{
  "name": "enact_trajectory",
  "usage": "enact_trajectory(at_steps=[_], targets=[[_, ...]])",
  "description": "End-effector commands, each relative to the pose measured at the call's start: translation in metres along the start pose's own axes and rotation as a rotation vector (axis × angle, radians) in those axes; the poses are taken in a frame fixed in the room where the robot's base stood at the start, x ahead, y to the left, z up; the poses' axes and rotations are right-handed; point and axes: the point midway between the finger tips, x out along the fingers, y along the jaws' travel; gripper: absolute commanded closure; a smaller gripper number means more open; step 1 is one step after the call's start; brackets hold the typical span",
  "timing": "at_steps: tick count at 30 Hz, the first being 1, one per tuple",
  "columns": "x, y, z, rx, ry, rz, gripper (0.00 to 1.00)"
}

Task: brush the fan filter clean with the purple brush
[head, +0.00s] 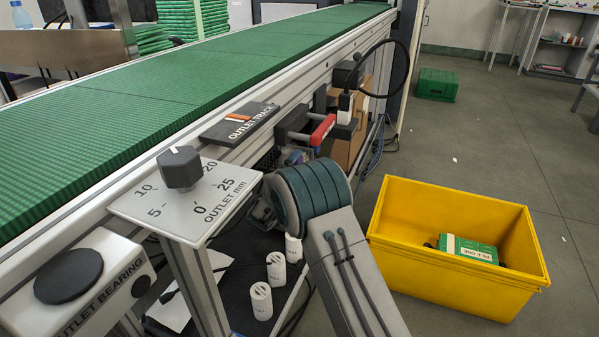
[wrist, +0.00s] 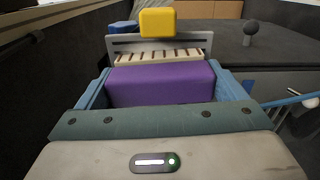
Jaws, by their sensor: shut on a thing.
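In the wrist view, my gripper (wrist: 160,78) is shut on the purple brush (wrist: 162,84), with a blue finger on each side of it. A pale row with dark gaps (wrist: 158,57), which looks like the brush's bristles, shows at its far edge. Just beyond stands a grey panel (wrist: 204,42) with a dark slot and a yellow block (wrist: 158,22) at its top. This may be the fan filter; I cannot tell for sure, nor whether the bristles touch it. In the head view, my gripper, the brush and the filter are hidden beside the conveyor behind my arm.
The green conveyor (head: 210,80) runs along the left, with an outlet dial (head: 181,167) and a red-handled clamp (head: 322,130) on its side. White cylinders (head: 261,301) stand below. A yellow crate (head: 440,278) holds a green box (head: 470,249).

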Motion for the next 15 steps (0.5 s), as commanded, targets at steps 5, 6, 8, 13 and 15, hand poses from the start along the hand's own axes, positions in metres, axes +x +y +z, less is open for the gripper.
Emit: enact_trajectory(at_steps=[5, 6, 8, 13, 15], targets=[[0.001, 0.0, 0.009, -0.001, 0.001, 0.001, 0.37], [0.001, 0.0, 0.012, -0.001, 0.0, 0.001, 0.37], [0.001, 0.0, 0.015, 0.0, 0.0, 0.0, 0.37], [0.002, -0.001, 0.016, 0.001, -0.001, 0.0, 0.37], [0.002, -0.001, 0.014, 0.001, -0.001, 0.0, 0.37]])
